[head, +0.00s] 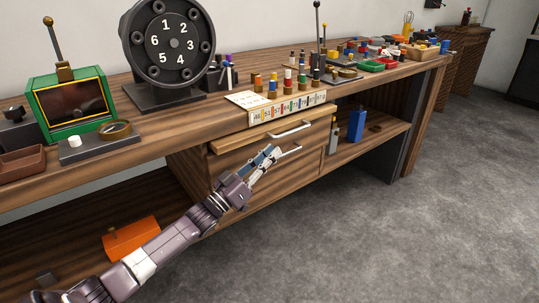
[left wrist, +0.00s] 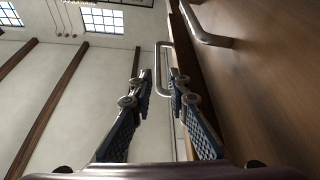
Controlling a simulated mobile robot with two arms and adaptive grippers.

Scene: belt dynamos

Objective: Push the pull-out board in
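The pull-out board (head: 225,145) is a wooden slab under the worktop, above the drawer fronts. Its front edge stands a little out, with a silver bar handle (head: 290,131) on it. My left gripper (head: 270,153) is in front of the drawer unit, just below that handle, close to a second, lower handle (head: 291,151). In the left wrist view my left gripper (left wrist: 158,75) has its fingers apart with nothing held. A silver handle (left wrist: 158,60) shows behind and between the fingertips; I cannot tell whether they touch. My right gripper is in neither view.
The worktop (head: 120,150) above carries a numbered dial (head: 172,44), a green box (head: 70,104) and several small parts. A blue bottle (head: 356,124) stands on the shelf to the right. An orange box (head: 131,238) lies on the lower left shelf. The floor in front is clear.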

